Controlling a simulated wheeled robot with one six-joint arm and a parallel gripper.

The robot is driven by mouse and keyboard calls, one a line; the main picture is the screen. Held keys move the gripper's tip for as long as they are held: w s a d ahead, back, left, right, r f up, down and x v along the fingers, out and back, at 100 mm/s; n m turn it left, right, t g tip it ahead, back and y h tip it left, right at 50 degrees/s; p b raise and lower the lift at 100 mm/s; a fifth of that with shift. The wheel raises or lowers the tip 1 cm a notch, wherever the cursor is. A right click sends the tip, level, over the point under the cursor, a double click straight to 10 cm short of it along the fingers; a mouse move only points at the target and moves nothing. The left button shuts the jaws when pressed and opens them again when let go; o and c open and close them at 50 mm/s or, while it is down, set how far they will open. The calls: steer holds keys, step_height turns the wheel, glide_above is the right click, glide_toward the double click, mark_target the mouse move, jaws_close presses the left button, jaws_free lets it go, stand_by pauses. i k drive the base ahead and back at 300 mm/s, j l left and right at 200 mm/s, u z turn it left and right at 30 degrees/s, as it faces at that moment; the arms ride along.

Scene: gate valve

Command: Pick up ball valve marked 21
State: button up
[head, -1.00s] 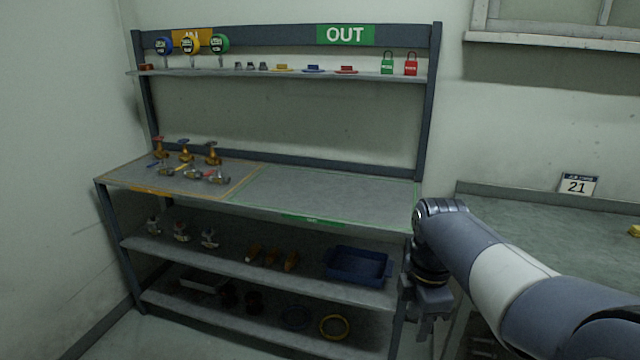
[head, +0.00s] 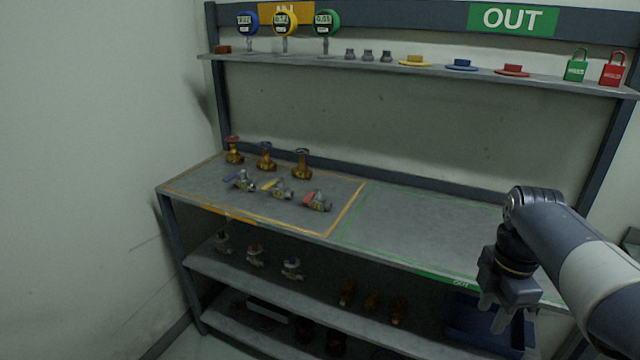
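Three small silver ball valves lie in the front row of the bench's orange-outlined area in the head view. One has a blue handle (head: 242,181), one a yellow handle (head: 279,189), one a red handle (head: 318,201). Their markings are too small to read, so I cannot tell which is 21. More valves with silver bodies (head: 291,268) stand on the shelf below. My gripper (head: 492,316) hangs fingers down at the right, in front of the bench's green-outlined side, well apart from the valves. Its fingers look spread, with nothing between them.
Brass valves (head: 266,158) stand behind the ball valves. The green-outlined bench area (head: 420,225) is bare. The upper shelf (head: 420,75) holds gauges, coloured discs and padlocks. A dark blue bin (head: 470,325) sits below, partly behind my gripper. A wall is at left.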

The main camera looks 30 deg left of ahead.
mark_target(319, 203)
steer(key=j+z, duration=0.3)
steer(key=j, duration=1)
steer(key=j+z, duration=0.3)
steer(key=j, duration=1.05)
steer(key=i+j+z, duration=0.1)
steer(key=j+z, duration=0.2)
steer(key=j, duration=1.4)
